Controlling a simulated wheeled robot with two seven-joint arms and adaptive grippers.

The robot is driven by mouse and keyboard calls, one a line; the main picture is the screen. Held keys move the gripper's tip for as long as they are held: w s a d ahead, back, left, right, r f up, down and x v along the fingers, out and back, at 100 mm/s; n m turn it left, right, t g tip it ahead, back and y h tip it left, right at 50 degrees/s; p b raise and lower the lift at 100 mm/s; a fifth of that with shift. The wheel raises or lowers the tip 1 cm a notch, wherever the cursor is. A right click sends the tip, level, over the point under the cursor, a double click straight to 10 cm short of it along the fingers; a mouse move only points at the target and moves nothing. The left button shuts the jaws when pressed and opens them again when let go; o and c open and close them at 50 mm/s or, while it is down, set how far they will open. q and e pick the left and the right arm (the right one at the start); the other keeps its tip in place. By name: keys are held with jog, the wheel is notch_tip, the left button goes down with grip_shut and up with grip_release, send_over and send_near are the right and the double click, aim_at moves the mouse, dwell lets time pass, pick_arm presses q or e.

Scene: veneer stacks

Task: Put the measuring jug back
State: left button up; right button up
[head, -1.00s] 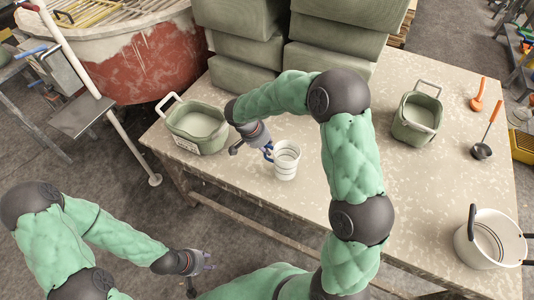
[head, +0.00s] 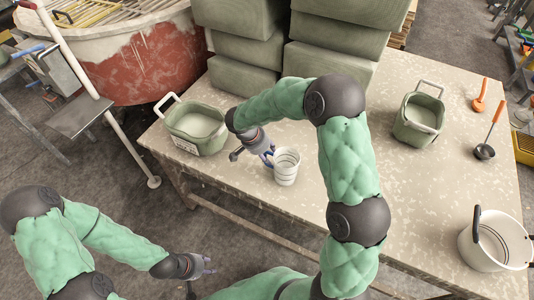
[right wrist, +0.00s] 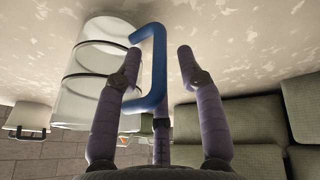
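The measuring jug (head: 287,168) is a white cup with dark rings and a blue handle. It stands upright on the table near its front edge. In the right wrist view the jug (right wrist: 88,70) appears upside down, its base against the table. My right gripper (head: 267,158) is at the handle side. In the right wrist view the blue handle (right wrist: 157,70) lies between the two spread fingers of the right gripper (right wrist: 160,56), with a gap to the right finger. My left gripper (head: 208,265) is empty, fingers apart, in front of the table and away from the jug.
A green tub (head: 196,145) stands left of the jug, another (head: 403,130) to the right. A white pot (head: 476,242) is at the right front. Green blocks (head: 335,65) are stacked behind. The table (head: 440,190) is clear at right-centre.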

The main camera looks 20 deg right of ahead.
jog(key=shift+r, duration=0.15)
jog(key=p+v, duration=0.4)
jog(key=v, duration=0.8)
